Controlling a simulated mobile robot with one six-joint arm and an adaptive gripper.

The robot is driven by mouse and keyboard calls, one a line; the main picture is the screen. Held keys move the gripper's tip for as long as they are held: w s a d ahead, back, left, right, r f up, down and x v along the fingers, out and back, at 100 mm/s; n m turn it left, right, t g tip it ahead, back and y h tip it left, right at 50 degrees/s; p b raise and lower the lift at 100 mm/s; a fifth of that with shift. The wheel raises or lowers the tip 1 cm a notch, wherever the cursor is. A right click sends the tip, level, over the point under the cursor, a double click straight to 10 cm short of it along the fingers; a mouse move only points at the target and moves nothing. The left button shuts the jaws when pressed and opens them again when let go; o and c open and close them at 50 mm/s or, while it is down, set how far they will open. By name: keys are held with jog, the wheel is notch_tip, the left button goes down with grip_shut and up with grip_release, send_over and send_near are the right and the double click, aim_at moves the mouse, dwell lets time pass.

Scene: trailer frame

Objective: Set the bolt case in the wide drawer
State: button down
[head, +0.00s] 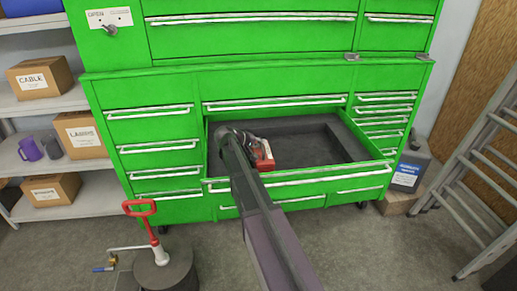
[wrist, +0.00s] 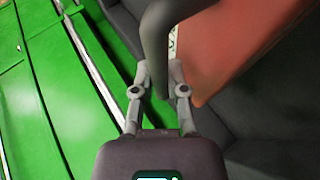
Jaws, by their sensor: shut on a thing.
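The wide drawer (head: 300,179) of the green cabinet is pulled open, with a dark lining and much empty floor to the right. The red bolt case (head: 265,158) is inside the drawer's outline, left of the middle, partly hidden by my arm. I cannot tell whether it touches the drawer floor. In the wrist view the case (wrist: 240,50) fills the upper right, with a dark handle (wrist: 157,30) beside it. My gripper (wrist: 160,75) is shut on this handle. In the head view my gripper (head: 250,140) is over the drawer's left part.
The green cabinet's other drawers (head: 155,147) are shut. A shelf with cardboard boxes (head: 80,134) stands at left. A drum with a red-handled pump (head: 163,275) is on the floor at front left. A ladder (head: 485,175) and a grey container (head: 410,165) are at right.

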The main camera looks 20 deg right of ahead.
jog(key=shift+f, duration=0.1)
dwell(0.3)
jog(key=c, duration=0.7)
grip_release()
jog(key=shift+a+r+p, duration=0.3)
jog(key=shift+r, duration=0.05)
jog(key=shift+p+v, duration=2.85)
jog(key=shift+v, duration=2.8)
jog(key=shift+s+f, duration=0.1)
